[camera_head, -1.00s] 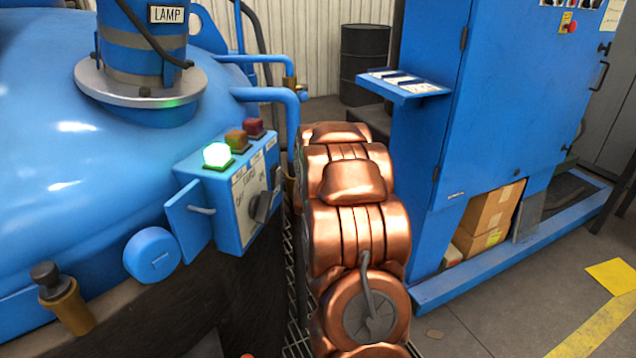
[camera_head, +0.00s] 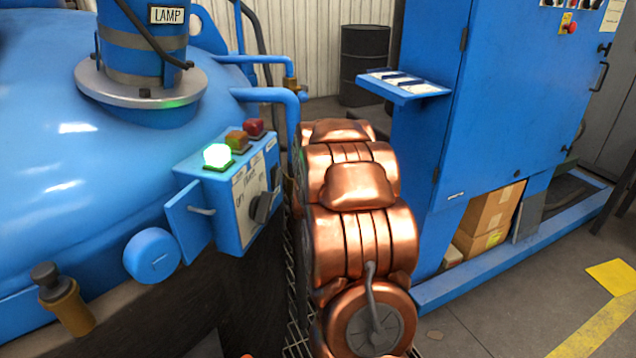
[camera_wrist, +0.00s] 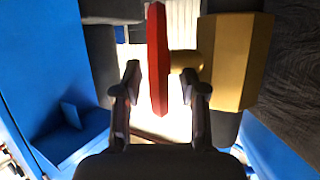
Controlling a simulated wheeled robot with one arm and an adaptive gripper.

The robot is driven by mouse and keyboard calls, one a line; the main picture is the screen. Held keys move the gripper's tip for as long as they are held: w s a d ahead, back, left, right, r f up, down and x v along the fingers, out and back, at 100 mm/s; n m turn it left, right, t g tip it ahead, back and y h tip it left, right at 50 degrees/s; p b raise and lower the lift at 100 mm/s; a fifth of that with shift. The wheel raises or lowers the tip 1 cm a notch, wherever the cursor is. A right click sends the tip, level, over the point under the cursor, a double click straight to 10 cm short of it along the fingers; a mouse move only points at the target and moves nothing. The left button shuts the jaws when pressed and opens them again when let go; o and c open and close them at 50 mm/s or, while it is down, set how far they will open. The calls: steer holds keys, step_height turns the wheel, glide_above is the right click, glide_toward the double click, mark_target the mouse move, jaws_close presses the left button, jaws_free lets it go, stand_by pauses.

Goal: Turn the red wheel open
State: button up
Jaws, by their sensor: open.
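In the wrist view the red wheel (camera_wrist: 157,50) appears edge-on as a narrow upright red shape. A brass stem (camera_wrist: 186,61) joins its right side to a brass valve body (camera_wrist: 236,60). My gripper (camera_wrist: 160,78) is open, with one dark finger left of the wheel and the other to its right, below the stem. The wheel's lower part lies between the fingers with gaps on both sides; I cannot tell whether anything touches. In the head view my copper-coloured arm fills the middle, and neither the gripper nor the wheel can be made out.
A blue furnace vessel (camera_head: 60,150) with a control box (camera_head: 235,205) and lit green lamp (camera_head: 217,156) stands left of my arm. A blue cabinet (camera_head: 500,110) stands close on the right, with cardboard boxes (camera_head: 488,215) in its base. Open floor (camera_head: 520,310) lies at lower right.

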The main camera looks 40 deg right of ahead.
steer(key=v, duration=0.9)
steer(key=shift+s+a, duration=0.1)
steer(key=shift+s, duration=0.05)
stand_by(0.5)
